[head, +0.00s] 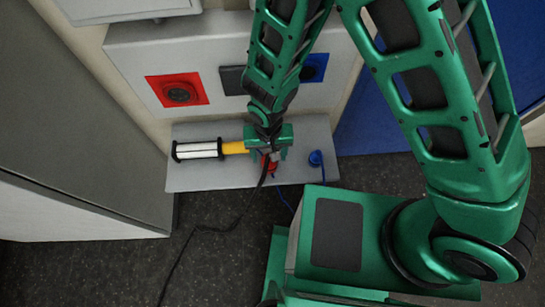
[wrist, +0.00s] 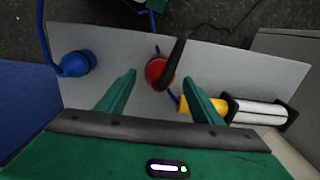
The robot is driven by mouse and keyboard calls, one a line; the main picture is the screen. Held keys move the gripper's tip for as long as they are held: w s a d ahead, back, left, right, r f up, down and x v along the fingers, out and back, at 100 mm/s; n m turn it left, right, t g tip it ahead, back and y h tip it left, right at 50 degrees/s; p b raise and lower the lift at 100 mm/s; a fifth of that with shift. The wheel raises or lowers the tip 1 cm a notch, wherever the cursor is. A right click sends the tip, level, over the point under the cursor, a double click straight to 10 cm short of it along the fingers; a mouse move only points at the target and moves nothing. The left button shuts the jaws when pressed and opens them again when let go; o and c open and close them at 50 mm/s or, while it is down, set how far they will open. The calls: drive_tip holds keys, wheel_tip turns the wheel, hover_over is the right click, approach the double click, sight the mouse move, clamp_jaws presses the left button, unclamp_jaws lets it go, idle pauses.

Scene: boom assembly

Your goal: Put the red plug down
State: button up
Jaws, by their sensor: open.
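The red plug (wrist: 155,72) is on or just above the grey shelf (wrist: 235,65); the wrist view does not settle whether it touches. A dark cable runs from it. In the head view the red plug (head: 271,168) is partly hidden under my gripper (head: 268,156). In the wrist view my gripper (wrist: 160,77) is open. Its two green fingers stand apart on either side of the red plug, with visible gaps to it.
A lamp with a yellow handle (head: 233,147) lies on the shelf, close to my gripper. A blue plug (head: 316,159) sits on the shelf to the right. Above are a red socket (head: 178,92) and a blue socket (head: 314,68). The shelf's front strip is clear.

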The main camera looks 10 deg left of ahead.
drive_tip(key=shift+r, duration=2.65)
drive_tip(key=shift+s, duration=0.15)
